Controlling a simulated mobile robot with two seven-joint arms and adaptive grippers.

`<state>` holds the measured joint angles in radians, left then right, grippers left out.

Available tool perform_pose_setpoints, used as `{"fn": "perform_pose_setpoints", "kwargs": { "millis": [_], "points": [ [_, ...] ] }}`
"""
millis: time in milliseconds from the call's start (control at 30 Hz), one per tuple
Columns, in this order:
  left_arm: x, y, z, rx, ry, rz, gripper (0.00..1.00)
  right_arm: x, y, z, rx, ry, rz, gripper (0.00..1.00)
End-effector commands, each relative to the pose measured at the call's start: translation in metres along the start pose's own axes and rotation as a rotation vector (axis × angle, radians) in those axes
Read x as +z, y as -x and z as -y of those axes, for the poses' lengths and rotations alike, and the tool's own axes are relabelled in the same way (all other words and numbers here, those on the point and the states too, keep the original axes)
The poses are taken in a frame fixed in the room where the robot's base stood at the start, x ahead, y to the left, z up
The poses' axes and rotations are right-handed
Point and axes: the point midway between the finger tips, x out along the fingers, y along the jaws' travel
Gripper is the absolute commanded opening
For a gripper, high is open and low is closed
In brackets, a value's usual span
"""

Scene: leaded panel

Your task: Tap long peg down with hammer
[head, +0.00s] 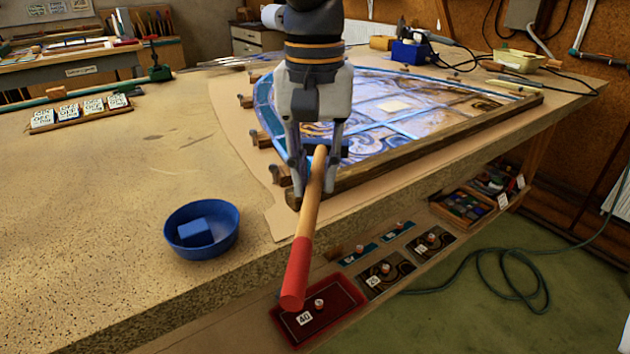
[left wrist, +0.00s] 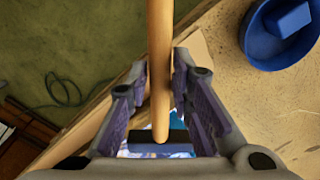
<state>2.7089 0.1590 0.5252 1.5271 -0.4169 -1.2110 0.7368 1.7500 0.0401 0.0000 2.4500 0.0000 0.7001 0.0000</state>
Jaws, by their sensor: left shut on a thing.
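My left gripper (head: 318,172) is shut on the wooden handle of the hammer (head: 308,210), above the near corner of the leaded panel (head: 400,105). The handle slants toward the viewer, with its red end (head: 296,275) past the table's front edge. A dark bar shows between the fingers at the handle's far end; I cannot tell whether it is the hammer head. In the left wrist view the handle (left wrist: 160,60) runs between the fingers. Several pegs (head: 262,138) stand along the panel's left edge; I cannot tell which is the long one. My right gripper is not in view.
A blue bowl (head: 227,240) with a blue block (head: 195,232) stands at the front left of the table. Labelled sample tiles (head: 80,112) lie further back. Trays with glass pieces (head: 470,207) sit on a lower shelf. The table's left middle is clear.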

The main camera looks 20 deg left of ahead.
Motion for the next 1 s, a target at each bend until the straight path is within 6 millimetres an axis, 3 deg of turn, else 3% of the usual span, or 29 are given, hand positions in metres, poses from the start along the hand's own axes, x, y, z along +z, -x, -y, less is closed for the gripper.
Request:
{"fn": "perform_pose_setpoints", "kwargs": {
  "millis": [400, 600, 867, 1000],
  "points": [
    [-0.001, -0.002, 0.000, -0.001, -0.001, 0.000, 0.00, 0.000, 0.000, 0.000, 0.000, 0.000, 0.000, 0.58],
    [-0.001, -0.033, 0.000, -0.002, -0.001, 0.002, 0.00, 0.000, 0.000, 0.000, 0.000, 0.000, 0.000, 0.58],
    [-0.001, -0.028, 0.000, 0.000, 0.000, -0.002, 0.00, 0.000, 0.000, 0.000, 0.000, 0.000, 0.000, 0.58],
    [-0.001, -0.015, 0.000, -0.001, 0.001, -0.004, 0.00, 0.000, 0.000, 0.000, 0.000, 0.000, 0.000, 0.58]
  ]
}}
